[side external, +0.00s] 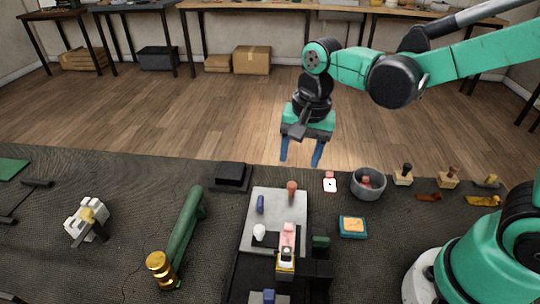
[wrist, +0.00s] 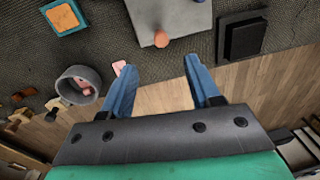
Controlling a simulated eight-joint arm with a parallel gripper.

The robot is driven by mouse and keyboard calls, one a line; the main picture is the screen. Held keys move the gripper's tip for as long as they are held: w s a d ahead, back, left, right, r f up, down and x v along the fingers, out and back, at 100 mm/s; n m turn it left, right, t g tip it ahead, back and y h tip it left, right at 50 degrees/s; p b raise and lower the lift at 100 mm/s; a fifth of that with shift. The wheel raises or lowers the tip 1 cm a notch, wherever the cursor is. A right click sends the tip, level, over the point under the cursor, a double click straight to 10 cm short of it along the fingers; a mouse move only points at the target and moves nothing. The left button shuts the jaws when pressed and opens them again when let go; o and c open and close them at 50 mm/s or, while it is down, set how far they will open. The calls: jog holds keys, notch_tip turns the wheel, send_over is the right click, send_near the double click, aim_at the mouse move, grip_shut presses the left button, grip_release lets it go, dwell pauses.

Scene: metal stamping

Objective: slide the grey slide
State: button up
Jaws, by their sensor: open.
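A flat light-grey plate (side external: 262,238) lies on the dark mat in the side view. It is the thing that best fits the grey slide, but I cannot be sure. It carries an orange-brown knob (side external: 292,187), a blue peg (side external: 260,204), a white knob (side external: 259,232) and a pink piece (side external: 288,235). The plate's end (wrist: 145,14) and the orange-brown knob (wrist: 161,40) show at the top of the wrist view. My gripper (side external: 301,155) is open and empty, with blue fingers pointing down, raised near the table's far edge. Its fingers (wrist: 160,66) are apart from the plate.
A black block (side external: 231,174) stands left of the plate's far end.

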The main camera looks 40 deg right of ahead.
aim_at(293, 184)
jog(key=shift+w+a+f+m+g, duration=0.25)
jog(key=shift+f+m+g, duration=0.15)
jog(key=shift+f+m, duration=0.2)
jog(key=shift+a+f, duration=0.1)
jog(key=shift+f, duration=2.55)
grip_shut()
